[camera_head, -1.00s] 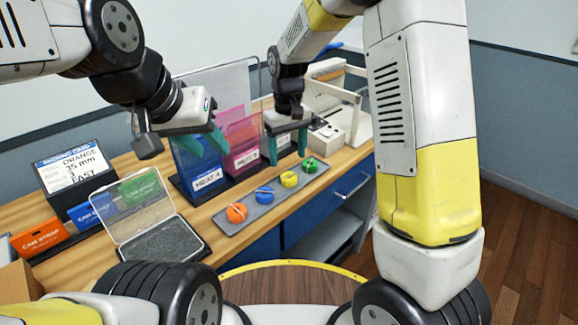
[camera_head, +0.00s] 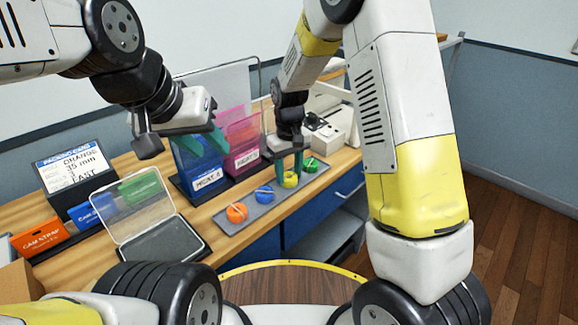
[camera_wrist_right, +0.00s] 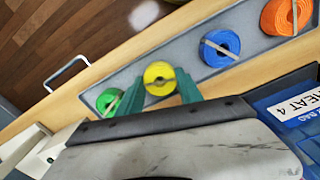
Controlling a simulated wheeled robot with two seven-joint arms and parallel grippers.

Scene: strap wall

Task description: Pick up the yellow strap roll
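The yellow strap roll (camera_head: 290,181) sits on a grey tray (camera_head: 249,225), between the blue and green rolls. My right gripper (camera_head: 289,168) is down at the yellow roll, its teal fingers apart on either side of it. The right wrist view shows the yellow roll (camera_wrist_right: 158,78) at the open fingertips (camera_wrist_right: 158,84); whether they touch it is unclear. My left gripper (camera_head: 204,144) is open and empty, in front of the blue bin at the left.
On the tray are an orange roll (camera_head: 237,212), a blue roll (camera_head: 264,194) and a green roll (camera_head: 311,164). Blue (camera_head: 200,165) and pink (camera_head: 243,140) bins stand behind. An open clear-lidded box (camera_head: 165,240) is at the left.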

